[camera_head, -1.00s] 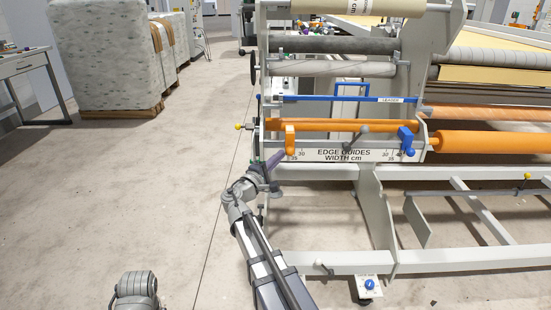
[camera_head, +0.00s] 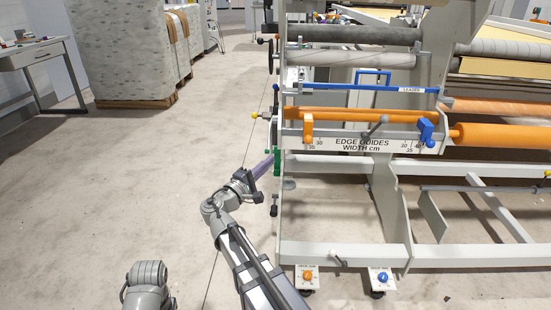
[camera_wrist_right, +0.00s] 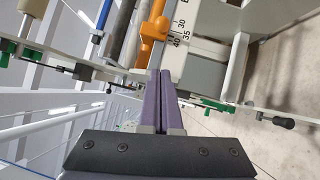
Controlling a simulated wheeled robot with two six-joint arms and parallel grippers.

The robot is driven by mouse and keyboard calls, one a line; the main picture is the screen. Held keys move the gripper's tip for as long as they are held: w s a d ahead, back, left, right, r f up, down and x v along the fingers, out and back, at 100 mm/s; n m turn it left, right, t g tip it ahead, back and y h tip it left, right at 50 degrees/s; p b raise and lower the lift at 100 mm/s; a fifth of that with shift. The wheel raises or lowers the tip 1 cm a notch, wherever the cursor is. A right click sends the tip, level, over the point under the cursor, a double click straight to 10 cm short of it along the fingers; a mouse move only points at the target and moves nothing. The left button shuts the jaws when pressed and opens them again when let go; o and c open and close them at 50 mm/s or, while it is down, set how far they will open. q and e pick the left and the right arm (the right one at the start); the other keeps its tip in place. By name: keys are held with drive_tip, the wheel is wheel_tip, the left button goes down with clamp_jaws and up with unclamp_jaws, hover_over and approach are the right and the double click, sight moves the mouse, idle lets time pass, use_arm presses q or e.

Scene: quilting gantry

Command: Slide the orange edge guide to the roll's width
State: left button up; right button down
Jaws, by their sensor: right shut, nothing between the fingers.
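The orange edge guide (camera_head: 308,127) sits near the left end of the rail, above the white "EDGE GUIDES WIDTH cm" scale (camera_head: 362,145). In the right wrist view the orange guide (camera_wrist_right: 153,30) is beside the scale numbers 30, 35 and 40. A blue edge guide (camera_head: 426,132) is at the right end of the scale. My right gripper (camera_head: 271,158) is shut and empty, left of and below the orange guide, apart from it. Its purple fingers (camera_wrist_right: 159,76) lie together in the right wrist view. My left gripper is not in view.
The gantry's left end frame (camera_head: 281,150) stands close to my right gripper. A dark lever (camera_head: 375,127) sticks out between the guides. Orange and blue knobs (camera_head: 307,277) (camera_head: 382,277) are at floor level.

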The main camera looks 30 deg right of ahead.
drive_tip(key=s+d+f+m+g+y+p, duration=0.3)
drive_tip(key=s+d+f+m+y, duration=0.25)
drive_tip(key=f+y, duration=0.2)
drive_tip(key=s+d+f+m+g+y+p, duration=0.25)
drive_tip(key=s+d+f+m+y, duration=0.35)
drive_tip(key=f, duration=0.3)
drive_tip(key=s+d+r+m+t+y+p, duration=0.1)
drive_tip(key=d+r+m+t+y+p, duration=0.15)
drive_tip(key=r+m+t, duration=0.35)
drive_tip(key=s+d+r+m+t+y+p, duration=0.1)
drive_tip(key=d+r+m+t+p, duration=0.2)
drive_tip(key=r, duration=0.6)
drive_tip(key=s+d+r+m+t+y+p, duration=0.1)
drive_tip(key=d+r+m+t, duration=0.1)
drive_tip(key=d+r+t, duration=0.4)
drive_tip(key=g+b, duration=0.1)
drive_tip(key=b, duration=0.1)
approach(308, 129)
drive_tip(key=shift+w+d+f, duration=0.2)
drive_tip(key=shift+w+f, duration=1)
drive_tip(key=shift+w, duration=0.2)
